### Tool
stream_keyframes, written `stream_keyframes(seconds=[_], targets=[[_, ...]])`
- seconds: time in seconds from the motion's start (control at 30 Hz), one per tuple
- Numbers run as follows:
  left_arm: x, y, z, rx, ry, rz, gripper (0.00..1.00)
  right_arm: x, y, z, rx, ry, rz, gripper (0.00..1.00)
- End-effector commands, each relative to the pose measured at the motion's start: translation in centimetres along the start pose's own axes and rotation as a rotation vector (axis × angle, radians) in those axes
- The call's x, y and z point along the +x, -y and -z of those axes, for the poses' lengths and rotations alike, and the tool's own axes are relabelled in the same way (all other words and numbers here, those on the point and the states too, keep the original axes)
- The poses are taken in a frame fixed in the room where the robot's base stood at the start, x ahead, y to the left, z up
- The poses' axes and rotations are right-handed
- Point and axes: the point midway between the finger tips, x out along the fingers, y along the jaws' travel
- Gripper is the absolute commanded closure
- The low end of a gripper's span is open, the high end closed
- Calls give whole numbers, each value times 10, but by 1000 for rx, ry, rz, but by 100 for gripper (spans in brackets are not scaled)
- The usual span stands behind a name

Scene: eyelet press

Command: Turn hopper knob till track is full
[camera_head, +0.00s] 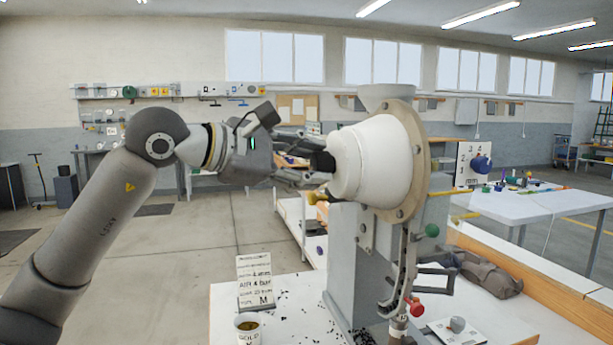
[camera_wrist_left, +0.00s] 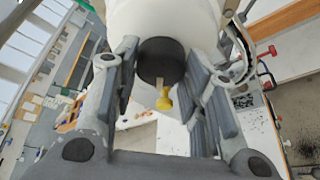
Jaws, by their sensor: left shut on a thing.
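The white hopper (camera_head: 375,160) is mounted on a tan round plate on the grey press (camera_head: 352,262). Its black knob (camera_head: 322,161) sticks out on the left side, and it also shows in the left wrist view (camera_wrist_left: 161,60). My left gripper (camera_head: 318,162) comes in from the left and is shut on the knob, with one finger on each side. In the left wrist view the gripper (camera_wrist_left: 164,68) has the knob between its fingertips. The narrow track (camera_head: 404,262) runs down below the hopper. How full it is cannot be told. My right gripper is not in view.
A sign card (camera_head: 255,282) and a cup labelled GOLD (camera_head: 248,328) stand on the white table at the front left. Small dark bits (camera_head: 292,318) lie scattered beside the press. A red knob (camera_head: 416,308) and a green ball (camera_head: 432,230) are on the press's right side.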

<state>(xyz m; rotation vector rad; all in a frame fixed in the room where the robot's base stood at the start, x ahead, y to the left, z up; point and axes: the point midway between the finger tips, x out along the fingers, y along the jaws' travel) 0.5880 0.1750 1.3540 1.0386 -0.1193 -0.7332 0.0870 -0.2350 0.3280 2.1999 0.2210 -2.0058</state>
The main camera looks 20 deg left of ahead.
Motion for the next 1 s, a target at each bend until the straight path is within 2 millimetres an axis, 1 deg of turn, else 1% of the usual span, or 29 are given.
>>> stream_keyframes(seconds=[0.03, 0.3, 0.87, 0.9, 1.0], targets=[[2, 4, 2, 24, -3, -5, 84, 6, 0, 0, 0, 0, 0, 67], [1, 4, 1, 122, -6, -45, 84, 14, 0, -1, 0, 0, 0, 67], [1, 3, 1, 151, -7, -55, 84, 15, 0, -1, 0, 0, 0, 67], [1, 3, 1, 150, -7, -55, 58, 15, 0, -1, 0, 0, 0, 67], [1, 3, 1, 150, -7, -56, 45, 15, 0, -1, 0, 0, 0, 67]])
